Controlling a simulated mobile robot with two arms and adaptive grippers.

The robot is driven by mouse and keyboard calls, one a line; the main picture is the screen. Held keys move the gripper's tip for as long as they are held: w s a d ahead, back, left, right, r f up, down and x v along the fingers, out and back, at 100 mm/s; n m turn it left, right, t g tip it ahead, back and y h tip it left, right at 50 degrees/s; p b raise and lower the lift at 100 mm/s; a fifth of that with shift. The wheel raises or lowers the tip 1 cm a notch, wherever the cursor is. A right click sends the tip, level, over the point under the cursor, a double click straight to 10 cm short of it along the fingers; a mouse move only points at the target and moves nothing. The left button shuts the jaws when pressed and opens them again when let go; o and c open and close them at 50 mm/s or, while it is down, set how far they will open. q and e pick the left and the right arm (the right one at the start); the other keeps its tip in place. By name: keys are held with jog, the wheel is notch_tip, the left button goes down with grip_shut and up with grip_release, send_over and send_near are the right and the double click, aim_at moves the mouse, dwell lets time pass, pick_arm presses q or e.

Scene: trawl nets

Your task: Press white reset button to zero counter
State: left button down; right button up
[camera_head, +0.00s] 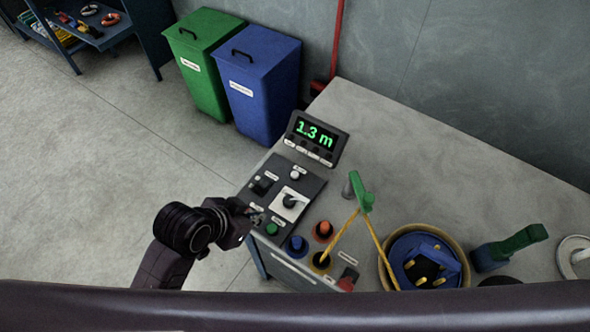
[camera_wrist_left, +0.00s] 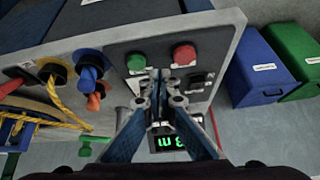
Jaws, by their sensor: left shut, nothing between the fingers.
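The counter display (camera_head: 316,136) stands at the back of the control panel and reads "1.3 m" in green. It also shows upside down, partly covered, in the left wrist view (camera_wrist_left: 168,143). The white button (camera_head: 295,174) sits on the dark panel (camera_head: 312,188), in front of the display. I cannot make the button out in the wrist view, where my fingers cover part of the panel. My left gripper (camera_head: 250,213) is shut and empty at the panel's left front edge, to the left of and nearer than the white button. My right gripper is not in view.
A white-plated selector knob (camera_head: 290,203) and green button (camera_head: 272,230) are on the panel. Blue (camera_head: 297,245) and orange (camera_head: 323,231) rope outlets lie in front. A green-topped tool with yellow rope (camera_head: 362,193) stands right. Bins (camera_head: 262,85) stand behind on the floor.

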aim_at(293, 175)
pick_arm(q)
jog(key=w+d+r+m+h, duration=0.1)
jog(key=w+d+m, duration=0.1)
jog(key=w+d+r+m+h, duration=0.1)
jog(key=w+d+r+m, duration=0.1)
jog(key=w+d, duration=0.1)
jog(key=w+d+r+m+h, duration=0.1)
jog(key=w+d+m, duration=0.1)
jog(key=d+m, duration=0.1)
jog(key=shift+w+d+r, duration=0.15)
jog(key=shift+w+r, duration=0.2)
jog(key=w+r+m+h, duration=0.1)
jog(key=w+r+m, duration=0.2)
jog(key=w+m, duration=0.2)
jog(key=shift+w+d+r+m+g, duration=0.15)
jog(key=shift+w+r+m+g, duration=0.15)
jog(key=shift+w, duration=0.55)
notch_tip(293, 175, down, 8)
jog(key=b, duration=0.6)
jog(key=shift+b, duration=0.35)
jog(key=shift+f, duration=0.45)
jog(key=shift+f+b, duration=0.3)
jog(key=shift+f, duration=0.1)
